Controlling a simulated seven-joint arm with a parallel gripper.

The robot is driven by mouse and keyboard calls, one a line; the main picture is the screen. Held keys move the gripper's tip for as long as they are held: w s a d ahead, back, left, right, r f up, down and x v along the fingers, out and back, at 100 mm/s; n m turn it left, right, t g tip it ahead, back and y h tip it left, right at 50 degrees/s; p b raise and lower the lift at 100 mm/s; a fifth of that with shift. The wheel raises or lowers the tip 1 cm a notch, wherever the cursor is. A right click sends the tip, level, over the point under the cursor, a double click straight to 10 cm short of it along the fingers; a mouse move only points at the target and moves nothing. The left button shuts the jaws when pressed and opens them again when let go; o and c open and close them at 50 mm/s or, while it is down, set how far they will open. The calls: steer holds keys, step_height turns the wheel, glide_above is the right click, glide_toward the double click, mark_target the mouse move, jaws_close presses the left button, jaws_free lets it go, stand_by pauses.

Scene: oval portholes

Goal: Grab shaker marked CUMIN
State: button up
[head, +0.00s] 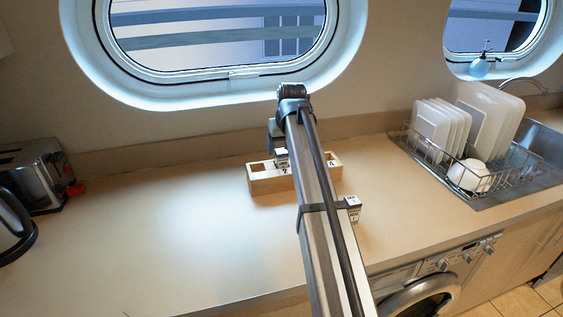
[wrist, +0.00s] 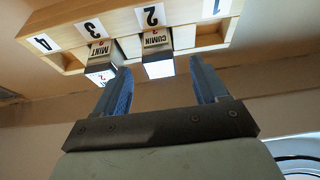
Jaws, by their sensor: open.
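The CUMIN shaker (wrist: 158,52) stands in the wooden rack (wrist: 120,22) by the number 2, its label upside down in the wrist view. My gripper (wrist: 160,66) is open and empty, with one blue-grey finger to each side of the CUMIN shaker in that view. I cannot tell whether the fingertips reach past its sides. The MINT shaker (wrist: 102,62) is by the number 3, close to the left finger. In the head view the rack (head: 266,184) is partly hidden by my arm, and one shaker (head: 281,156) shows under my gripper; its word is unreadable.
Another small labelled shaker (head: 353,208) stands apart on the counter, right of my arm. A wire dish rack (head: 450,163) with plates is at right beside the sink. A toaster (head: 35,180) and kettle are at left.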

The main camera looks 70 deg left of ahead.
mark_target(282, 151)
steer(key=shift+a+x, duration=0.15)
steer(key=shift+x, duration=1.15)
steer(key=shift+a+x, duration=0.15)
steer(key=shift+x, duration=1.15)
steer(key=shift+w+r, duration=0.1)
steer(key=shift+c, duration=0.4)
steer(key=c, duration=1)
